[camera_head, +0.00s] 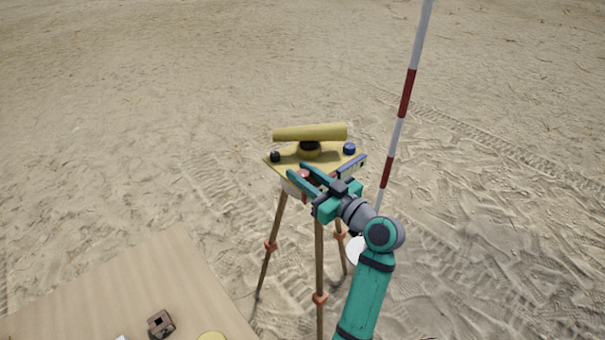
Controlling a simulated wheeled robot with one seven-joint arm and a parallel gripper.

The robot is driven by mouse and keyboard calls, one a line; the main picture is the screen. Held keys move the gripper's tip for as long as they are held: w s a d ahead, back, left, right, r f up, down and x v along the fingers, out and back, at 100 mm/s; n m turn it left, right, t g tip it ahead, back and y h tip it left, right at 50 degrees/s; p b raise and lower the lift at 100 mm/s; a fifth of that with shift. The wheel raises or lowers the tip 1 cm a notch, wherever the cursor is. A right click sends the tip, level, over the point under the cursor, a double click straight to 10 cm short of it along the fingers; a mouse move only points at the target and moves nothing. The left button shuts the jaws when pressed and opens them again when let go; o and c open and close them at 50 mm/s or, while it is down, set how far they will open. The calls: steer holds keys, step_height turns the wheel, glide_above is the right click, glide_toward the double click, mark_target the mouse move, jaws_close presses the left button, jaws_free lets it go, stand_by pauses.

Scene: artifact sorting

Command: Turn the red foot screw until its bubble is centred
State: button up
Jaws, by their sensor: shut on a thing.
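A yellow levelling instrument (323,132) with a telescope tube sits on a yellow triangular plate (283,158) on a wooden tripod (273,230). The red foot screw (303,174) is at the plate's near corner, partly covered by my gripper. My teal gripper (297,168) reaches in from the lower right, its two fingers shut on the red foot screw, one on each side. A black screw (275,157) and a blue screw (349,149) are at the other corners. A blue-edged vial (352,166) is on the right edge. I cannot make out any bubble.
A red-and-white pole (405,95) stands right of the tripod, close to my arm. A wooden table (130,285) at lower left holds a small brown block (160,323) and a yellow round thing (212,337). A white disc (355,250) is behind my arm. Open sand lies around.

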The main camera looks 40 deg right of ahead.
steer(key=shift+n+g+y, duration=0.4)
steer(key=shift+n+y, duration=0.7)
steer(key=shift+y, duration=0.6)
steer(key=o, duration=1.1)
steer(key=shift+c, duration=0.2)
steer(key=shift+s, duration=0.1)
steer(key=v, duration=1)
steer(key=shift+s+d, duration=0.25)
steer(key=shift+s, duration=0.05)
steer(key=shift+w, duration=0.1)
